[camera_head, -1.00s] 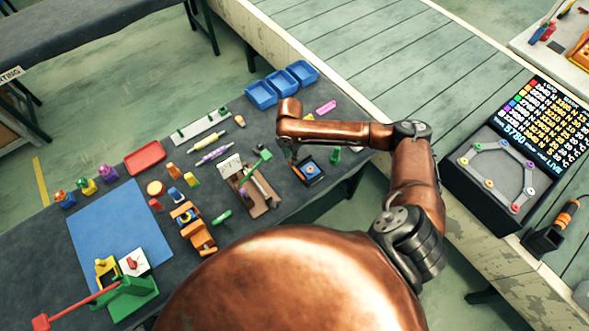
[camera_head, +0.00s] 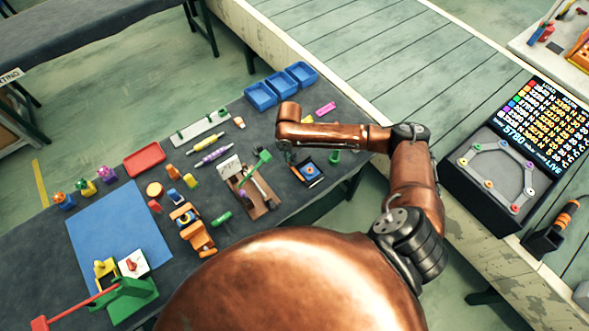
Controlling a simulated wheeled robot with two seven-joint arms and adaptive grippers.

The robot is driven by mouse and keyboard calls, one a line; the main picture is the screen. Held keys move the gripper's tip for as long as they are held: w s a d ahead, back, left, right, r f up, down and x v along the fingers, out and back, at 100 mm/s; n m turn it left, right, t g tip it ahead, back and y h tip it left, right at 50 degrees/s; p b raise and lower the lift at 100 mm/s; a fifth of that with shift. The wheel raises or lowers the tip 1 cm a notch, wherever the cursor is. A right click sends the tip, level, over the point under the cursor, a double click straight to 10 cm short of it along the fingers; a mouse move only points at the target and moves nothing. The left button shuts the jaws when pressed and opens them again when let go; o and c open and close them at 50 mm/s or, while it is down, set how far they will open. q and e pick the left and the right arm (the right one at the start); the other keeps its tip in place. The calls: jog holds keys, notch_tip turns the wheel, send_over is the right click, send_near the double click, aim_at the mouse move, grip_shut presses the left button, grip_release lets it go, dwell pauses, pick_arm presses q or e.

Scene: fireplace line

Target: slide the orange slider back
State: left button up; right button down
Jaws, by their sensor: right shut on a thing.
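A small dark box with orange and blue parts (camera_head: 309,171) lies on the grey table, right of the middle. The orange slider appears to be at this box; its exact position is too small to tell. My right gripper (camera_head: 290,157) points down at the box's upper left corner, under my copper arm. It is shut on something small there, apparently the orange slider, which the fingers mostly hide. My left gripper is not in view.
A green peg (camera_head: 334,157) stands close right of the box. A brown wooden holder (camera_head: 259,203) with a green-headed tool lies to the left. Blue bins (camera_head: 262,96) stand behind. An orange toy (camera_head: 198,238) sits further left.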

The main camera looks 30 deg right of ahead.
jog(key=shift+w+d+p, duration=0.15)
jog(key=shift+d+p, duration=0.25)
jog(key=shift+d, duration=1)
jog(key=shift+w+d+p, duration=0.1)
jog(key=shift+d+p, duration=0.25)
jog(key=shift+d, duration=1.05)
jog(key=shift+w+d+p, duration=0.15)
jog(key=shift+d+p, duration=0.2)
jog(key=shift+d, duration=1.85)
jog(key=c, duration=2.2)
grip_release()
jog(key=shift+d, duration=0.1)
jog(key=shift+o, duration=0.4)
notch_tip(320, 180, up, 6)
jog(key=p, duration=0.7)
